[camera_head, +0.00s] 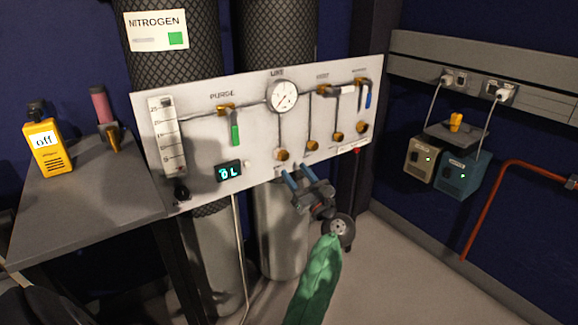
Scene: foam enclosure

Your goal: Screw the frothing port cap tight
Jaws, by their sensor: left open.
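The white panel (255,130) carries a row of brass round fittings along its lower right part. The leftmost fitting (282,155) sits below the gauge, and another fitting (312,146) is to its right. I cannot tell which one is the frothing port cap; the labels are too small to read. My left gripper (296,169) has blue fingers, open and apart, pointing up at the panel just below these two fittings. My right gripper is not in view.
A round gauge (283,97), a green-handled purge valve (235,128) and a flow tube (168,135) are on the panel. Gas cylinders stand behind it. A grey table (85,205) at left bears a yellow meter (48,150). Open floor lies at lower right.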

